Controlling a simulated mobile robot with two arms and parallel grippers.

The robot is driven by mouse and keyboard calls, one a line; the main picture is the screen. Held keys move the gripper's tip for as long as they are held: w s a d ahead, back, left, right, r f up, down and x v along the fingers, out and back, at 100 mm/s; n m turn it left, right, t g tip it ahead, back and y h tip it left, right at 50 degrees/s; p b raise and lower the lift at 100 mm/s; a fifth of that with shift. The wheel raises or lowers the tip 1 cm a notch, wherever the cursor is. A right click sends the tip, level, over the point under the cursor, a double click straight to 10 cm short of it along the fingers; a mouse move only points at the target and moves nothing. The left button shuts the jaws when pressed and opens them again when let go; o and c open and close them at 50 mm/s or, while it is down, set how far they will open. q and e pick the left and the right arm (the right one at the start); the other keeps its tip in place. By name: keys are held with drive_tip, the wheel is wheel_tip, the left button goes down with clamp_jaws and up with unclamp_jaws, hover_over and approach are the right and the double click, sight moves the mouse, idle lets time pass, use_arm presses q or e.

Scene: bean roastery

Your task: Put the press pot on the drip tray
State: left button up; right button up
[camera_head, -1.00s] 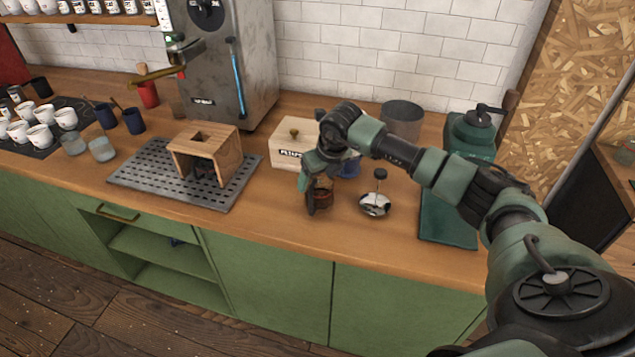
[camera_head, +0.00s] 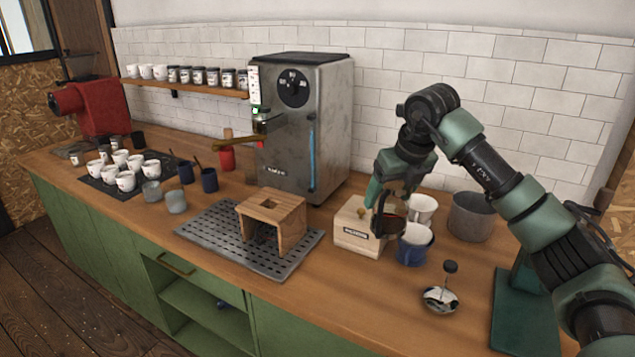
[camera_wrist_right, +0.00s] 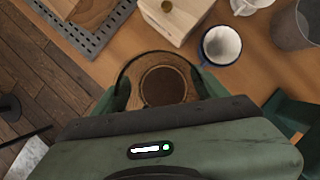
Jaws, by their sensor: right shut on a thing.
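My right gripper (camera_head: 383,208) is shut on the press pot (camera_head: 390,222), which shows as a dark, reddish-brown vessel held in the air in front of the wooden box. In the right wrist view the open top of the pot (camera_wrist_right: 163,86) shows brown contents, between the fingers of my right gripper (camera_wrist_right: 158,95). The drip tray (camera_head: 200,236) is a dark perforated metal plate on the counter, left of the gripper. A wooden stand (camera_head: 272,207) is on its right part; the left part is bare. My left gripper is not in view.
A wooden filter box (camera_head: 352,238), a blue mug (camera_head: 413,245) and a metal pot (camera_head: 470,215) stand near the arm. A plunger lid (camera_head: 440,298) lies on the counter. The espresso machine (camera_head: 330,130) stands behind the tray, its handle jutting left.

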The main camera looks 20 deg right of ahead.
drive_tip(key=s+a+f+n+g+y, duration=0.2)
drive_tip(key=s+a+f+n+g, duration=0.15)
drive_tip(key=a+n, duration=0.5)
drive_tip(key=s+a+f+n+g+y, duration=0.25)
drive_tip(key=s+a+n, duration=0.3)
drive_tip(key=n, duration=0.55)
drive_tip(key=s+a+f+n+g+h, duration=0.1)
drive_tip(key=s+a+f+n+h, duration=0.1)
drive_tip(key=s+f+n, duration=0.2)
drive_tip(key=s+a+f+n+g+h, duration=0.2)
drive_tip(key=s+f+n, duration=0.3)
drive_tip(key=s+n, duration=0.6)
drive_tip(key=shift+s+a+n, duration=0.25)
drive_tip(key=shift+a+n, duration=0.25)
drive_tip(key=shift+n, duration=0.25)
drive_tip(key=shift+w+d+r+h, duration=0.1)
drive_tip(key=shift+w+h, duration=0.05)
drive_tip(key=shift+h, duration=0.1)
